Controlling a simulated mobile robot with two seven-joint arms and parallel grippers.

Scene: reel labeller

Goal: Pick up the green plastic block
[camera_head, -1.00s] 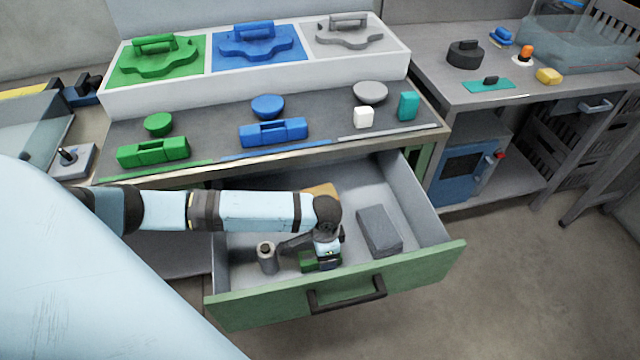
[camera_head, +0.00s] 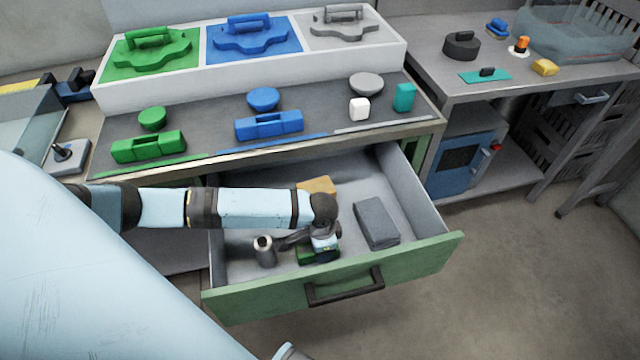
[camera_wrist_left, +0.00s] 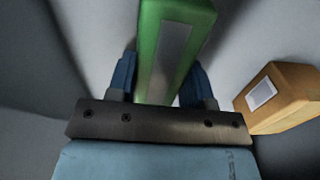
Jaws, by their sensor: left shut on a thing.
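The green plastic block (camera_wrist_left: 178,42) is between the two blue fingers of my left gripper (camera_wrist_left: 162,78) in the left wrist view. It has a grey strip along its face. In the head view the green block (camera_head: 305,255) is low inside the open drawer, near its front panel, and mostly hidden by my left gripper (camera_head: 318,252). My left gripper is shut on it. I cannot tell whether the block touches the drawer floor. My right gripper is not in view.
The drawer (camera_head: 418,203) also holds a grey block (camera_head: 376,222), an orange block (camera_head: 318,186) and a dark metal cylinder (camera_head: 264,250) close to my left gripper. The worktop above carries green, blue and grey parts in front of a white tray (camera_head: 155,92).

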